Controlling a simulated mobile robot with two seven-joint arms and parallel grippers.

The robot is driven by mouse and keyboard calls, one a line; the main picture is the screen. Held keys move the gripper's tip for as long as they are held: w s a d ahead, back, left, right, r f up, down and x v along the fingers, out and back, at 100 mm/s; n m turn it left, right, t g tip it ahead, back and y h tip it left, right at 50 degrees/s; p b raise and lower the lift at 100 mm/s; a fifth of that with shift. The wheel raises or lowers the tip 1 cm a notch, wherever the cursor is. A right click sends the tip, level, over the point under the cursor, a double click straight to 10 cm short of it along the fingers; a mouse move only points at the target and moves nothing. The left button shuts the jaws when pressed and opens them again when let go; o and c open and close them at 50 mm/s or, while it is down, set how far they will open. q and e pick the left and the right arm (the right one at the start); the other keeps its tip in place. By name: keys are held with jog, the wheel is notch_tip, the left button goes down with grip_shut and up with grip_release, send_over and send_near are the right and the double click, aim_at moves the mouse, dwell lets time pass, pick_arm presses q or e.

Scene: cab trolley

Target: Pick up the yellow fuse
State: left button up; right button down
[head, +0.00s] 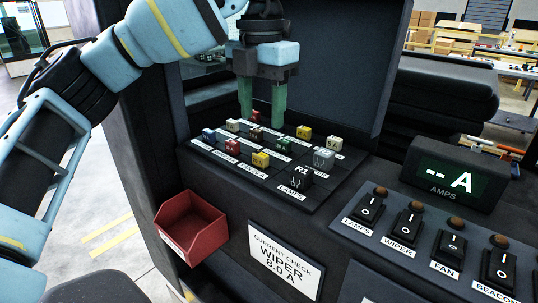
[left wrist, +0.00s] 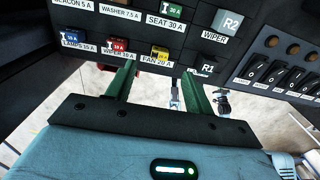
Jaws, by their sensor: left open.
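A yellow fuse (head: 261,159) sits in the front row of the fuse panel (head: 318,197); in the left wrist view this yellow fuse (left wrist: 160,52) is above the label FAN 20 A. A second yellow fuse (head: 304,132) sits in the back row. My left gripper (head: 262,117) is open, its green fingers pointing down over the back part of the panel. In the left wrist view the fingers of the left gripper (left wrist: 160,78) stand apart with the front yellow fuse beyond them, between their lines. Nothing is held. My right gripper is not in view.
Red (head: 232,149), blue, green and pale fuses stand close around the yellow ones. Relay R1 (head: 299,178) is at the panel's front right. A red bin (head: 207,242) hangs at the front left. An ammeter (head: 456,175) and rocker switches are right. A dark upright panel rises behind.

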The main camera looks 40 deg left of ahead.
aim_at(260, 154)
pick_arm(q)
jog(key=shift+s+f, duration=0.1)
jog(key=shift+f, duration=0.1)
notch_tip(260, 154, down, 2)
jog(key=shift+f+b, duration=0.2)
jog(key=shift+b, duration=0.35)
jog(key=shift+f, duration=0.1)
jog(key=f, duration=0.5)
jog(key=shift+s, duration=0.2)
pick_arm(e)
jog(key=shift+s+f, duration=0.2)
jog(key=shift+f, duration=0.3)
pick_arm(q)
jog(key=shift+r, duration=0.1)
jog(key=c, duration=1)
jog(key=shift+c, duration=0.2)
